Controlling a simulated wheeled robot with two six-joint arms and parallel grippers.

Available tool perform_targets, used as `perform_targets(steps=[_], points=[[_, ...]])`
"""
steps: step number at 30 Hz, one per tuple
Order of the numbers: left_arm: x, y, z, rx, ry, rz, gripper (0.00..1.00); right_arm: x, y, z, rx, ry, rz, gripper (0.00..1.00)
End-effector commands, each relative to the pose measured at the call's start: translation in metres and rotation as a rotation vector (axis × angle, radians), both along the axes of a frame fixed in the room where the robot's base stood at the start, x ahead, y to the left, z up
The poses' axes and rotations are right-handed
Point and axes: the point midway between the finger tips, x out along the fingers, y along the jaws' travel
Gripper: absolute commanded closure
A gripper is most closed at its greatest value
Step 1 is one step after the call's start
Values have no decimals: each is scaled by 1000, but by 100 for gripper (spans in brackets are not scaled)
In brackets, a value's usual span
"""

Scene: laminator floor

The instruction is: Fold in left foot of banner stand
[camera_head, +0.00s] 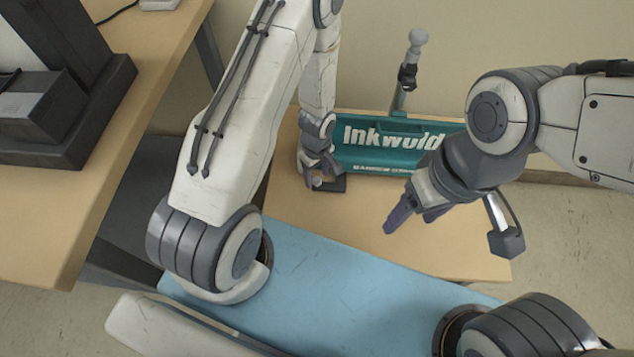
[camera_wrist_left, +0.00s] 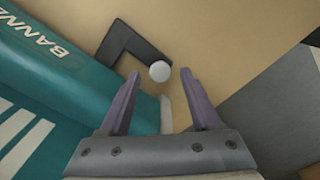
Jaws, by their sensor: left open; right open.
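The teal banner stand (camera_head: 380,151), lettered "Inkwold", lies on the wooden table. Its left foot (camera_head: 335,190) is a dark L-shaped piece sticking out in front of the stand's left end. In the left wrist view the foot (camera_wrist_left: 127,42) lies past my left fingertips, with a white round knob (camera_wrist_left: 160,72) near its end. My left gripper (camera_head: 315,178) is open at the foot; in the left wrist view the knob appears between its fingertips (camera_wrist_left: 159,76). Contact cannot be told. My right gripper (camera_head: 412,218) is open and empty, right of the foot over the table. The stand's right end is partly hidden by my right arm.
A grey pole (camera_head: 404,86) with a pale round top rises behind the stand. A second wooden table (camera_head: 110,190) at the left holds a dark machine (camera_head: 70,110). The front of the stand's table (camera_head: 340,228) is bare.

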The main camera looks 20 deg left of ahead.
Motion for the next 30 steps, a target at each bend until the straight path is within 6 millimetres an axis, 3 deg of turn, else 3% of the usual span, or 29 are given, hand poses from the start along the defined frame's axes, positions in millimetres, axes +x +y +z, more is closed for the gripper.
perform_targets(steps=[4, 15, 16, 20, 21, 30], points=[[0, 0, -12, 0, 0, 0, 36, 0, 0, -12, 0, 0, 0, 30], [0, 0, -13, 0, 0, 1, 36, 0, 0, -13, 0, 0, 0, 30], [0, 0, -13, 0, 0, 1, 43, 0, 0, -13, 0, 0, 0, 30], [0, 0, -13, 0, 0, 0, 93, 0, 0, -13, 0, 0, 0, 30], [0, 0, -13, 0, 0, 0, 100, 0, 0, -13, 0, 0, 0, 30], [0, 0, -13, 0, -1, 0, 100, 0, 0, -13, 0, 0, 0, 30]])
